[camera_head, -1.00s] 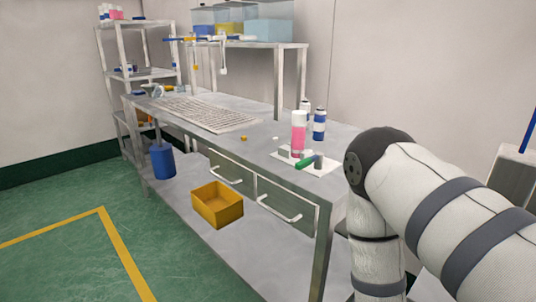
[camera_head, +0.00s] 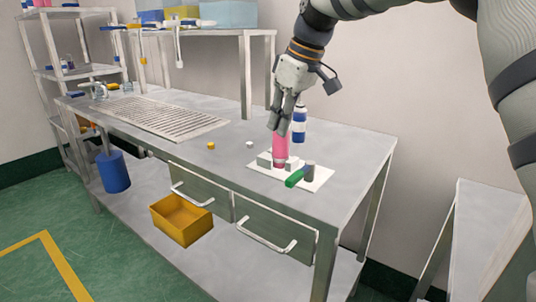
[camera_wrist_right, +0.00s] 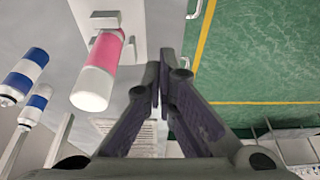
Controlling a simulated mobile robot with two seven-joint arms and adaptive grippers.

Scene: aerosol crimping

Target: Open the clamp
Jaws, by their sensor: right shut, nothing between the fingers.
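The clamp stands on a white plate (camera_head: 258,171) near the front right of the workbench. It has small grey blocks (camera_head: 264,160) and a green handle (camera_head: 294,178). A pink and white can (camera_head: 281,150) stands upright among the blocks. My right gripper (camera_head: 273,126) points down at the top of the can, with its fingertips together. In the wrist view the can (camera_wrist_right: 105,55) is left of my shut, empty fingers (camera_wrist_right: 160,80), outside them. Whether the gripper touches the can is not clear. The clamp's handle does not show in the wrist view. My left gripper is not in view.
Blue and white cans (camera_head: 299,125) stand behind the clamp; two show in the wrist view. A slotted grey rack (camera_head: 165,118) lies on the left of the bench (camera_head: 345,160). A yellow bin (camera_head: 181,218) sits on the lower shelf below drawers.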

